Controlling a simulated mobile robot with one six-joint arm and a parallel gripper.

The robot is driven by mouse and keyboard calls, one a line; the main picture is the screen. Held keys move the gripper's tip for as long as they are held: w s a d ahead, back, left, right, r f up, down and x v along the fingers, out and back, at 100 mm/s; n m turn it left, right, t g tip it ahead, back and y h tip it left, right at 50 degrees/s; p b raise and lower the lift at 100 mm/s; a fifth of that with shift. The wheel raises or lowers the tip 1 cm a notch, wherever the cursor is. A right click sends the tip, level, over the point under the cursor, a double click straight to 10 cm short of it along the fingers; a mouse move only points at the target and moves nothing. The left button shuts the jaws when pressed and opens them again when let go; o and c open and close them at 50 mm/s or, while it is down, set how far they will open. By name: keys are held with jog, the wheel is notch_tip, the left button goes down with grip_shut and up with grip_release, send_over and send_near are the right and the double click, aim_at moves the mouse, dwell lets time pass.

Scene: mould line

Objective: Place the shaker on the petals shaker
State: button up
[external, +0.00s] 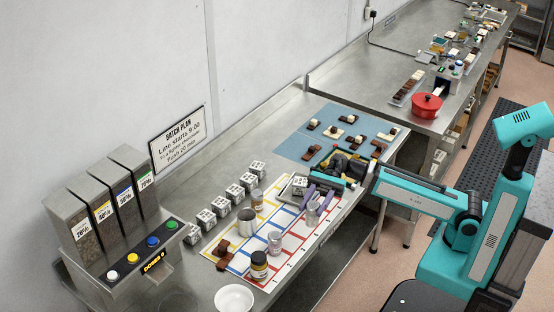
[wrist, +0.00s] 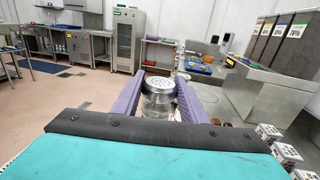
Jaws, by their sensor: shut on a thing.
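My gripper (external: 317,198) has purple fingers shut on a clear shaker (external: 312,209) with a perforated silver lid. In the wrist view the shaker (wrist: 158,97) stands upright between the fingers (wrist: 160,98). The shaker is over the right part of the white mat with coloured grid lines (external: 291,248); I cannot tell whether it touches the mat. A similar clear shaker (external: 275,241) stands on the mat nearer the front, and another small one with brownish contents (external: 257,199) stands farther back. I cannot read which is the petals shaker.
Blue mats (external: 300,146) with chocolates lie beyond.

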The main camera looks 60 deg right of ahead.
jog(key=shift+w+a+r+p, duration=0.15)
jog(key=shift+w+a+p, duration=0.3)
jog(key=shift+p, duration=1.25)
jog(key=shift+w+a+p, duration=0.15)
jog(key=shift+w+p, duration=0.1)
jog(key=shift+p, duration=0.8)
jog(key=w+a+f+p, duration=0.1)
jog(key=w+a+p, duration=0.2)
jog(key=w+a, duration=0.3)
jog(key=shift+w+a+f, duration=0.25)
jog(key=shift+w+a, duration=0.05)
jog(key=shift+w, duration=0.95)
jog(key=shift+f+p, duration=0.95)
jog(key=shift+f, duration=0.8)
jog(key=shift+f, duration=0.2)
jog(key=o, duration=1.1)
